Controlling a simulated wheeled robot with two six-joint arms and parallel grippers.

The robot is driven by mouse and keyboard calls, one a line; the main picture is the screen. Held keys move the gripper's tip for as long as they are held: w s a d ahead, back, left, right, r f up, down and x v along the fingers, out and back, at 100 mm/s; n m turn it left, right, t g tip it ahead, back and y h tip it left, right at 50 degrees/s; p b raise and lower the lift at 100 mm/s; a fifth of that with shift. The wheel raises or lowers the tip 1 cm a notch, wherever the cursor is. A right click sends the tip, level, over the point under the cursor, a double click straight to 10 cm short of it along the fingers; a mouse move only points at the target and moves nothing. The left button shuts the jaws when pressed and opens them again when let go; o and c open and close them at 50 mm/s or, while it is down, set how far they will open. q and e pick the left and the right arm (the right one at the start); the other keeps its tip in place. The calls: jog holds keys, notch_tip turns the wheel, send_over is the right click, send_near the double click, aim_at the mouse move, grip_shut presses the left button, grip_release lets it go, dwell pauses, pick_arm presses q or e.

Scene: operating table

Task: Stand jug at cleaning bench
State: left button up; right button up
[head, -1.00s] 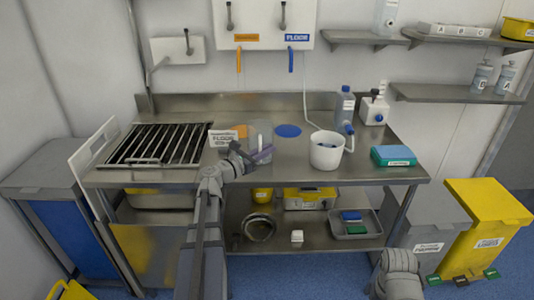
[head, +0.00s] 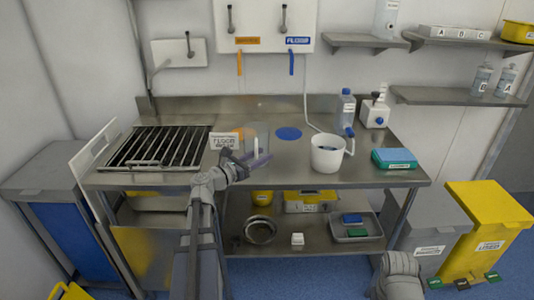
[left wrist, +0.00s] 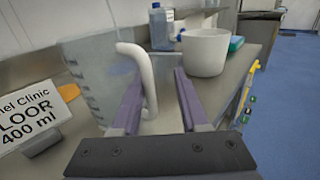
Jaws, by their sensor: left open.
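I cannot tell whether either finger touches the handle. The sign (left wrist: 38,118) reads FLOOR 400 ml. My right gripper is out of view.
An orange disc (head: 238,131) and a blue disc (head: 288,133) mark the bench (head: 360,172). A white bucket (head: 327,155), a blue-capped bottle (head: 345,107) and a green-blue box (head: 394,159) stand to the right. A black rack (head: 158,147) is at the left.

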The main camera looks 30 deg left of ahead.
pick_arm(q)
jog(key=v, duration=0.9)
jog(key=d+f+m+g+h, duration=0.1)
jog(key=d+f+m+g, duration=0.3)
jog(key=d, duration=0.4)
jog(key=w+d+f+m+g+h, duration=0.1)
jog(key=d+f+m+g, duration=0.25)
jog(key=d+m, duration=0.4)
jog(key=d+f+m+g+h, duration=0.25)
jog(key=d+f+m, duration=0.2)
jog(key=d, duration=0.55)
jog(key=s+d+f+m+g+y, duration=0.3)
jog(key=s+d+f+m+y, duration=0.2)
jog(key=m, duration=0.5)
jog(key=s+d+f+m+g+y, duration=0.4)
jog(key=s+d+m, duration=0.4)
jog(key=m, duration=0.2)
jog(key=shift+d+f+g+y, duration=0.3)
jog(key=shift+f+y, duration=0.2)
jog(key=shift+y, duration=0.45)
jog(key=shift+s+r, duration=0.15)
notch_tip(320, 180, up, 17)
jog(key=p, duration=1.7)
